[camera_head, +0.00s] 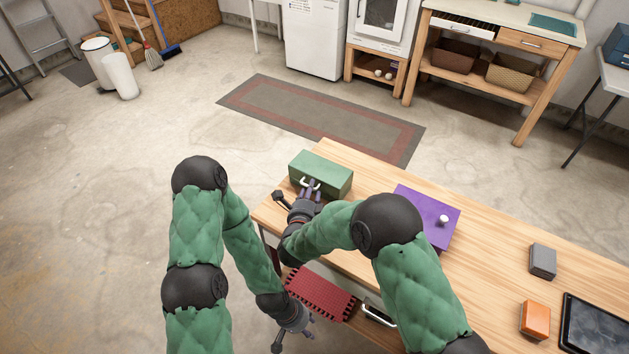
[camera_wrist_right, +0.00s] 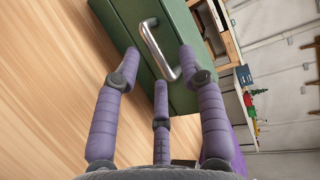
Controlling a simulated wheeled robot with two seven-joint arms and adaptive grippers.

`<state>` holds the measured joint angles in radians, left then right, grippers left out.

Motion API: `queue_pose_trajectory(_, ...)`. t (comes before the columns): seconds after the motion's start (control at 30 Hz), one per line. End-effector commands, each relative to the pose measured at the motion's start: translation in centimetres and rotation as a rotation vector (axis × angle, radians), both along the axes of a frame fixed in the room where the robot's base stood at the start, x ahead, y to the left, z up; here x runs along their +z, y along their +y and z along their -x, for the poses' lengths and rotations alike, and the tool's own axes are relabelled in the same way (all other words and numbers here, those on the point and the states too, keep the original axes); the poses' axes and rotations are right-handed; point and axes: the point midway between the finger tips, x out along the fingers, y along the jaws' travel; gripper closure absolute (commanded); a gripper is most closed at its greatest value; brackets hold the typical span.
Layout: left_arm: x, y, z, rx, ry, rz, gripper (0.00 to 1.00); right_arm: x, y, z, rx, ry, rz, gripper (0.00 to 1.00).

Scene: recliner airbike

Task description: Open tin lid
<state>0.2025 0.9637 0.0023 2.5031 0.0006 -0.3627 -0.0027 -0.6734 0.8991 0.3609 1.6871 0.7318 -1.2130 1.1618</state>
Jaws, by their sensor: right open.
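The green tin (camera_head: 320,172) stands at the far left corner of the wooden table, with a metal handle (camera_head: 311,183) on the side facing me. My right gripper (camera_head: 309,190) is open at that handle. In the right wrist view, the tin (camera_wrist_right: 127,18) fills the top middle and its silver handle (camera_wrist_right: 152,40) lies between the spread purple fingers of the gripper (camera_wrist_right: 160,62). I cannot tell whether any finger touches the handle. The lid seam is not clear. My left gripper (camera_head: 309,328) hangs low by the table's front side, away from the tin; its finger opening is unclear.
A purple box (camera_head: 415,208) with a white knob stands right of the tin. A grey block (camera_head: 542,261), an orange block (camera_head: 535,319) and a dark tablet (camera_head: 594,327) lie further right on the table (camera_head: 490,260). A red slotted item (camera_head: 320,292) is below the table's front edge.

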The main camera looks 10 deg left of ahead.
Motion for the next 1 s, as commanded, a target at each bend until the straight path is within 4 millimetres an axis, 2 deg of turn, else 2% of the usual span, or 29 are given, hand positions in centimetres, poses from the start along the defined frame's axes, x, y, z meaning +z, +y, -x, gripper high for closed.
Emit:
queue_pose_trajectory(0.4, 0.11, 0.00, 0.05, 0.000, 0.001, 0.000, 0.60, -0.16, 0.07, 0.31, -0.001, 0.000, 0.000, 0.59)
queue_pose_trajectory(0.43, 0.11, 0.00, 0.05, 0.000, 0.001, 0.000, 0.60, -0.16, 0.08, 0.31, -0.001, 0.000, 0.000, 0.62)
queue_pose_trajectory(0.57, 0.11, 0.00, 0.05, 0.000, 0.001, 0.000, 0.60, -0.15, 0.07, 0.31, -0.001, 0.000, 0.000, 0.99)
queue_pose_trajectory(1.0, 0.87, 0.00, 0.03, 0.000, 0.001, 0.000, 0.60, 0.51, 0.01, 0.18, -0.001, 0.027, -0.011, 1.00)
